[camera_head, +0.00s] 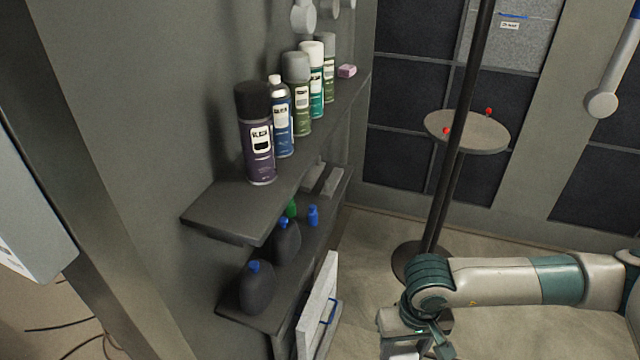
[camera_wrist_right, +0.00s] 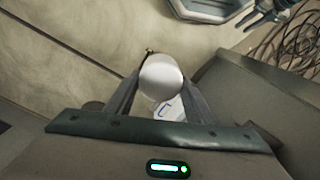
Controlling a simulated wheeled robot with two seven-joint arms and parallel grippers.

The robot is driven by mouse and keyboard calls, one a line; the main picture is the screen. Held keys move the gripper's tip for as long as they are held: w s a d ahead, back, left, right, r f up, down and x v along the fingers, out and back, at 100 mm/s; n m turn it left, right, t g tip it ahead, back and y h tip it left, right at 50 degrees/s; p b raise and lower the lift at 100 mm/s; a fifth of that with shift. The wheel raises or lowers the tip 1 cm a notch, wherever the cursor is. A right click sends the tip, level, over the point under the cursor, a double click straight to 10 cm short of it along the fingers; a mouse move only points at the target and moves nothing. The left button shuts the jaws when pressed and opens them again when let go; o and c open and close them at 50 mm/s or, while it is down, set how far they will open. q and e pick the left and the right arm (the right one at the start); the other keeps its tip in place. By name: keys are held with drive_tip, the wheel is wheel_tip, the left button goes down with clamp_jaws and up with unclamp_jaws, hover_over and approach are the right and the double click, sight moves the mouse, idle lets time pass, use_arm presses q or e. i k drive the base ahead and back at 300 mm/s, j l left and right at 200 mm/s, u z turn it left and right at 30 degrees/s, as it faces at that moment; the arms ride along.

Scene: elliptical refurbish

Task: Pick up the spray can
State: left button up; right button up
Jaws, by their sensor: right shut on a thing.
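My right gripper (camera_head: 425,345) is low at the bottom edge of the head view, well away from the shelf. In the right wrist view its two fingers (camera_wrist_right: 158,98) are shut on a can-like thing with a round white top (camera_wrist_right: 161,76). A pale label with blue marks shows below that top; the rest is hidden. Several spray cans stand upright in a row on the upper shelf: a purple one with a black cap (camera_head: 258,140), a blue one (camera_head: 281,120), an olive one (camera_head: 299,95) and green ones behind. My left gripper is not clearly in view.
The upper shelf (camera_head: 225,212) runs along the left wall. Dark bottles (camera_head: 257,290) stand on the lower shelf, with a white panel (camera_head: 318,305) leaning beside it. A black pole and a small round table (camera_head: 470,140) stand behind my right arm. Floor between is open.

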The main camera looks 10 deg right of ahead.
sight(280, 95)
drive_tip(key=i+l, duration=0.1)
drive_tip(key=l, duration=0.55)
drive_tip(key=i+l, duration=0.1)
drive_tip(key=l, duration=0.55)
drive_tip(key=i+l+u, duration=0.1)
drive_tip(key=l, duration=0.6)
drive_tip(key=i+l, duration=0.1)
drive_tip(key=l, duration=0.55)
drive_tip(key=i+l, duration=0.1)
drive_tip(key=l, duration=0.55)
drive_tip(key=u, duration=0.05)
